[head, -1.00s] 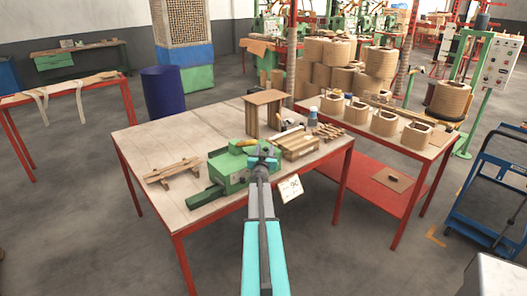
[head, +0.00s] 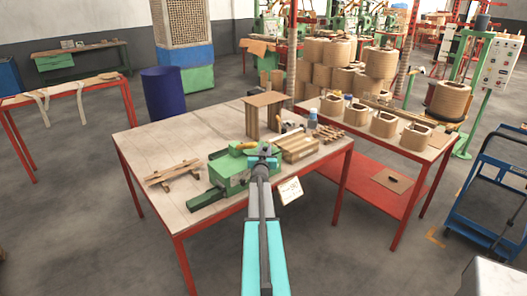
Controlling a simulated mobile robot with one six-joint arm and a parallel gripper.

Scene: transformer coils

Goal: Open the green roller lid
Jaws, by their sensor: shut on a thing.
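The green roller machine (head: 232,178) sits near the front edge of the wooden-topped table, with a long green bar reaching out to its left. Its green top part, apparently the lid, shows at the upper right side and is partly hidden by my gripper. My gripper (head: 264,160) is at the machine's right side, at the end of my arm, and is shut on a part there. The held part is mostly hidden by the gripper, so I cannot tell exactly which part it is.
A wooden slatted piece (head: 172,173) lies left of the machine. A wooden stand (head: 264,113) and a wooden crate (head: 298,149) are behind and to the right. A white sheet (head: 290,190) hangs at the front edge. The table's left part (head: 150,140) is mostly clear.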

